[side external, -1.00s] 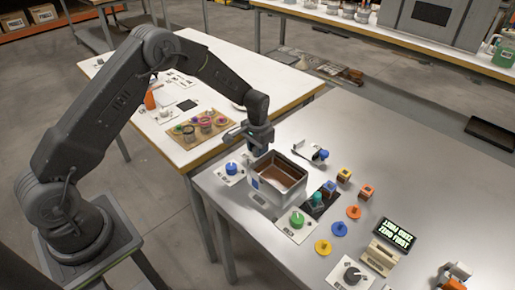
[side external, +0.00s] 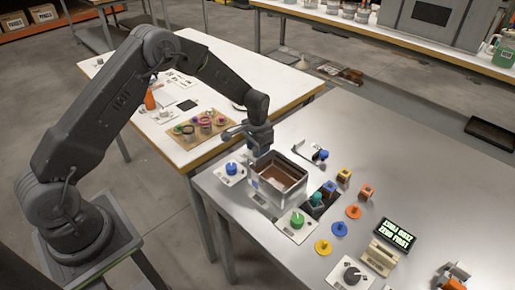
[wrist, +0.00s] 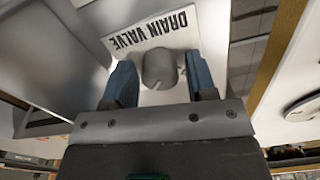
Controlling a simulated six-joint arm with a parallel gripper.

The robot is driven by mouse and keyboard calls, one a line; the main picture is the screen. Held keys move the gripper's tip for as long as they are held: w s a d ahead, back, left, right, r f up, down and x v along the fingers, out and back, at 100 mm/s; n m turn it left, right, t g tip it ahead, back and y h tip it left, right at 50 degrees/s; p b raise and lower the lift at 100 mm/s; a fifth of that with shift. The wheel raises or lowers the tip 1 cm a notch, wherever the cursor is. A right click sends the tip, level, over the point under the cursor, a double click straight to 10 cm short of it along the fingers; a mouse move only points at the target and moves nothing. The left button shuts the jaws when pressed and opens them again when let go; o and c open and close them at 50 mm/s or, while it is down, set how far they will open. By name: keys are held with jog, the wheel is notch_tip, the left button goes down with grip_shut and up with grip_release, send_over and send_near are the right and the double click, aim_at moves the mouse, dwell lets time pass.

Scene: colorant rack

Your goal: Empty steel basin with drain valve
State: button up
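The steel basin (side external: 303,178) stands near the left end of the grey table with brown contents inside. In the wrist view a plate marked DRAIN VALVE (wrist: 128,36) carries a grey rounded knob (wrist: 160,66). My gripper (wrist: 160,85) has its two blue-grey fingers on either side of the knob, with small gaps showing; it looks open. In the side view my gripper (side external: 259,150) is at the basin's far left side, and the valve is hidden there.
A blue knob on a plate (side external: 231,168) is left of the basin, and a green knob (side external: 297,220) is in front. Coloured caps and small blocks lie to the right. A lit display (side external: 396,234) stands farther right.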

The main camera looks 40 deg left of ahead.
jog(key=shift+o, duration=0.6)
notch_tip(320, 180, up, 14)
dwell(0.4)
jog(key=s+d+r+t, duration=0.3)
jog(key=s+r, duration=1.1)
jog(key=r, duration=0.1)
jog(key=s+d+n+t, duration=0.1)
jog(key=s+d+t, duration=0.1)
jog(key=s, duration=1.5)
jog(key=shift+n+t, duration=0.3)
jog(key=shift+n, duration=0.1)
